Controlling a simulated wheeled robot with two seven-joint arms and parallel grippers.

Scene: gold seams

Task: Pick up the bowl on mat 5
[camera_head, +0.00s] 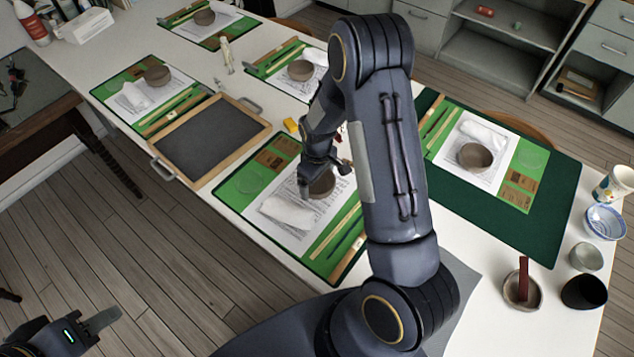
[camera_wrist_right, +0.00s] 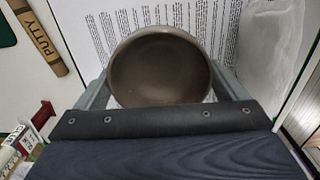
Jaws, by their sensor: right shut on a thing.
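A brown bowl (camera_head: 323,184) is at the near middle mat (camera_head: 240,190), over a printed sheet; I can read no mat number. My right gripper (camera_head: 318,178) is shut on this bowl. In the right wrist view the bowl (camera_wrist_right: 160,66) sits between the two grey fingers, its opening facing the camera. The gripper and forearm hide part of the bowl in the head view. I cannot tell whether the bowl touches the sheet. My left gripper (camera_head: 100,320) is at the lower left, over the floor, away from the table; its opening is unclear.
Other mats hold similar bowls, such as the right bowl (camera_head: 475,156) and far left bowl (camera_head: 157,75). A wood-framed dark tray (camera_head: 210,135) lies left of the near mat. A white cloth (camera_head: 287,213) lies beside the held bowl. Cups and bowls (camera_head: 585,257) crowd the right edge.

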